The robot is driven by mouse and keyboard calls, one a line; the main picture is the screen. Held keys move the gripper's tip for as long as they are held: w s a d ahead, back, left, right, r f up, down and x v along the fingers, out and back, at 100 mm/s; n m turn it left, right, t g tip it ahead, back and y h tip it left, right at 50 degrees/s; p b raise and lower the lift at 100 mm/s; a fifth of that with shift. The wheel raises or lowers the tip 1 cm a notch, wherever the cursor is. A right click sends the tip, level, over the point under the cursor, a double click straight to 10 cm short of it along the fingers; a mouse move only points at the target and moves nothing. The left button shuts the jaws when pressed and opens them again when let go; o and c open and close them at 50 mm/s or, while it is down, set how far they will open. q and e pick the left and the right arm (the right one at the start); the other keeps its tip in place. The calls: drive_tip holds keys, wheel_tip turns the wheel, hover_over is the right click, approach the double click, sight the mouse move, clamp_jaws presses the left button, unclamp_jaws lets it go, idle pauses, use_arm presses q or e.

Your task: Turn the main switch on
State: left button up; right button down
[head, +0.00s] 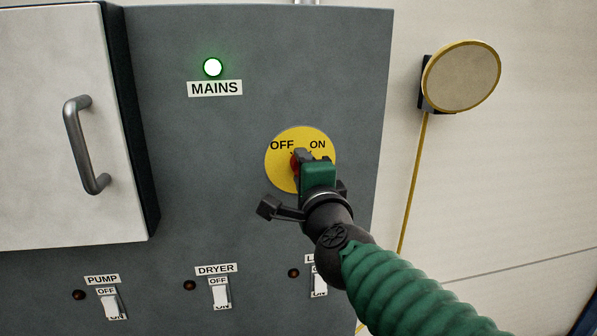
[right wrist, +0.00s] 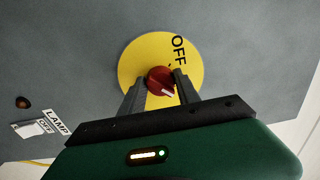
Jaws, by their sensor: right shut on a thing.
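The main switch is a red rotary knob (head: 296,163) on a yellow round plate (head: 283,136) marked OFF and ON, on the grey panel. In the right wrist view the knob (right wrist: 160,79) sits between the two dark fingers of my right gripper (right wrist: 157,85), which is shut on it. A white mark shows on the knob's lower right side there, away from the OFF label. The ON label is hidden in that view. In the head view my right gripper (head: 304,159) covers most of the knob. My left gripper is not in view.
A glowing lamp with a green rim (head: 212,67) is above the MAINS label. A white cabinet door with a grey handle (head: 86,146) stands out at left. PUMP (head: 112,305), DRYER (head: 220,293) and LAMP (right wrist: 29,128) rocker switches line the panel below. A round yellow-rimmed disc (head: 461,77) is at right.

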drive_tip(key=shift+w+d+f, duration=0.1)
drive_tip(key=shift+d+f, duration=0.05)
drive_tip(key=shift+f, duration=0.05)
drive_tip(key=c, duration=1)
unclamp_jaws()
drive_tip(key=shift+c, duration=0.2)
drive_tip(key=shift+o, duration=0.8)
drive_tip(key=shift+d, duration=0.15)
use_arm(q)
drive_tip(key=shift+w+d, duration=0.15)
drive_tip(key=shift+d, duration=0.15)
use_arm(e)
drive_tip(key=shift+w+d, duration=0.1)
